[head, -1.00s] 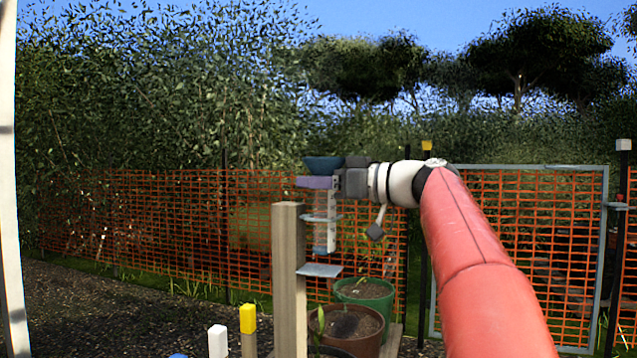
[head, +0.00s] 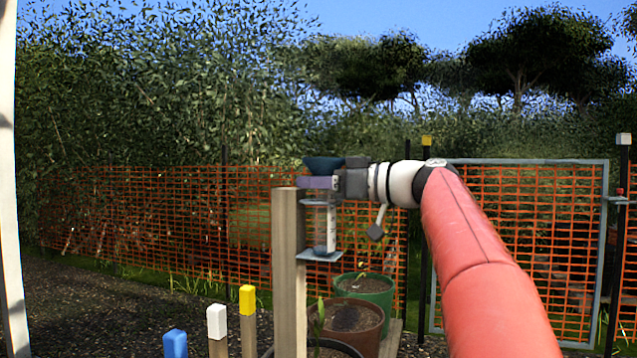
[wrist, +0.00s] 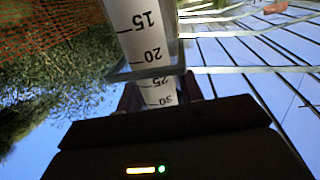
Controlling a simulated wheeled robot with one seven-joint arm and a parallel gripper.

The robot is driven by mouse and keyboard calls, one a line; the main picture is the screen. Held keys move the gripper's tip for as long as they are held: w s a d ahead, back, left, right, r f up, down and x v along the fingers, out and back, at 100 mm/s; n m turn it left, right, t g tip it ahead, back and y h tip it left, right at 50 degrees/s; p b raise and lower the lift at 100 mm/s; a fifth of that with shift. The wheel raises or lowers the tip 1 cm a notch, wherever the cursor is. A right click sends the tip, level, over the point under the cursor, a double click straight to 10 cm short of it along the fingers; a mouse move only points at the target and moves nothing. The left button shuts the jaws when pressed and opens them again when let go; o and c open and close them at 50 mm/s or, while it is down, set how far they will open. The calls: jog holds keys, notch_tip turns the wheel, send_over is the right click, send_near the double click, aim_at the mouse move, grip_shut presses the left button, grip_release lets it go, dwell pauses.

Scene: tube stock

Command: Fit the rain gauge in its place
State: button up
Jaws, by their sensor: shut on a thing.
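The rain gauge is a clear tube (head: 322,226) with a white scale strip and a dark blue funnel (head: 322,166) on top. My gripper (head: 319,183) is shut on it just below the funnel and holds it upright. A wooden post (head: 287,265) stands left of it, with a grey ring (head: 312,202) and a grey plate (head: 312,257) below. The tube passes through the ring; its foot is at the plate, and I cannot tell whether it touches. In the wrist view the scale (wrist: 146,45) shows numbers, and the ring (wrist: 122,74) surrounds it.
Potted plants (head: 365,290) stand low behind and right of the post. Short stakes with blue, white and yellow (head: 247,300) tops stand at the front left. An orange mesh fence (head: 130,215) and a framed mesh gate (head: 520,163) lie behind.

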jog(key=shift+f, duration=0.1)
jog(key=o, duration=1.1)
jog(key=v, duration=0.8)
jog(key=s+d+f+m+g+h+p, duration=0.1)
jog(key=s+f+m+h, duration=0.3)
jog(key=s+f, duration=0.5)
jog(key=s+d+f+m+g+h+p, duration=0.1)
jog(key=s+f+m+h+p, duration=0.3)
jog(key=s+f, duration=0.6)
jog(key=s+d+f+m+g+h+p, duration=0.1)
jog(key=s+d+f+m+h+p, duration=0.2)
jog(key=s+f+h, duration=0.4)
notch_tip(320, 180, down, 8)
jog(key=s+m, duration=0.1)
jog(key=s, duration=0.1)
jog(key=shift+s+d+r+h, duration=0.2)
jog(key=shift+s+d+h, duration=0.05)
jog(key=shift+s+h, duration=0.15)
